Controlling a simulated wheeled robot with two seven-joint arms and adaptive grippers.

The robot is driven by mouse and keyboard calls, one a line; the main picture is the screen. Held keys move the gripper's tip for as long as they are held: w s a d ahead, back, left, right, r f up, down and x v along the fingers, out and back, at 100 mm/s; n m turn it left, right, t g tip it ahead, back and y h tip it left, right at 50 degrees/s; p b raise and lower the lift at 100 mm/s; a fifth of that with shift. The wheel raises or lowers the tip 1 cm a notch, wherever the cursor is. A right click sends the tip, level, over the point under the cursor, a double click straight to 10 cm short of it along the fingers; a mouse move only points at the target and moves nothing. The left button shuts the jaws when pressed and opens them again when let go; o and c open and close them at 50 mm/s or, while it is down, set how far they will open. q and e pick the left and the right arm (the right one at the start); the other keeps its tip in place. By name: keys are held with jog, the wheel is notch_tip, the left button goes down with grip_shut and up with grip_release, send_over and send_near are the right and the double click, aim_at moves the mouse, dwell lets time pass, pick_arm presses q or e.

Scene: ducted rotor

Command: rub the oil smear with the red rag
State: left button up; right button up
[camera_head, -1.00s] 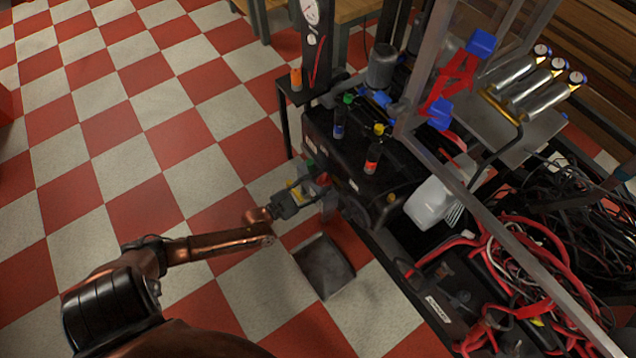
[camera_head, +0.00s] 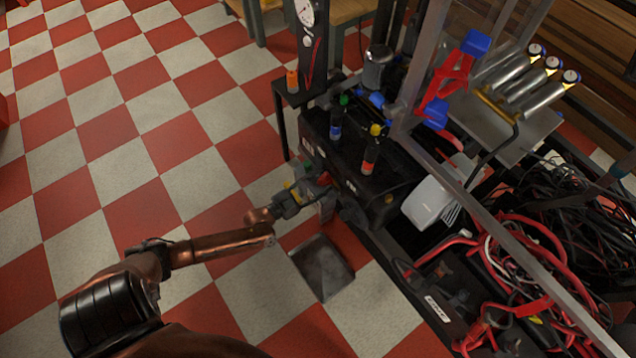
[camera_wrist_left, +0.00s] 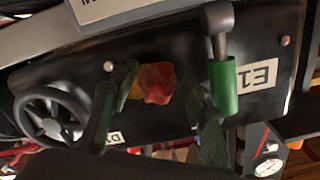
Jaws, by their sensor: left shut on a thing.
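My left gripper (camera_head: 309,187) is at the near side face of a black machine (camera_head: 350,160). It is shut on the red rag (camera_head: 325,178), a small bunched cloth at its tips. In the left wrist view the red rag (camera_wrist_left: 156,83) shows between the two fingers (camera_wrist_left: 155,110), in front of the black panel (camera_wrist_left: 60,85). I cannot tell whether the rag touches the panel. I cannot make out the oil smear; it may be hidden behind the rag or gripper. My right gripper is not in view.
A green-collared handle (camera_wrist_left: 224,85) sticks out close to one finger, and a black handwheel (camera_wrist_left: 48,118) is at the other side. A grey tray (camera_head: 321,267) lies on the floor below. Red cables (camera_head: 520,260) lie at the right.

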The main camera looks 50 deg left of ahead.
aim_at(337, 187)
pick_arm(q)
jog(key=shift+w, duration=0.15)
jog(key=shift+d, duration=0.15)
jog(key=shift+d+r+p, duration=0.2)
jog(key=shift+d+p, duration=0.5)
jog(key=shift+d, duration=0.3)
jog(key=shift+s+d+f+p, duration=0.15)
jog(key=shift+s+d+p, duration=0.15)
jog(key=shift+d, duration=0.4)
jog(key=shift+w+d+p, duration=0.1)
jog(key=shift+d+p, duration=0.6)
jog(key=shift+d, duration=1.15)
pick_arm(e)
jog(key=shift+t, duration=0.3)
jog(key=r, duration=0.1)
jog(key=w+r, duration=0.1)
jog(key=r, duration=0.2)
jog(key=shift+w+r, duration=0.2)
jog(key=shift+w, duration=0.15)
pick_arm(q)
jog(key=shift+a+f, duration=0.1)
jog(key=shift+a, duration=1.1)
jog(key=shift+w+a+b, duration=0.2)
jog(key=shift+a+b, duration=0.55)
jog(key=shift+a, duration=1.75)
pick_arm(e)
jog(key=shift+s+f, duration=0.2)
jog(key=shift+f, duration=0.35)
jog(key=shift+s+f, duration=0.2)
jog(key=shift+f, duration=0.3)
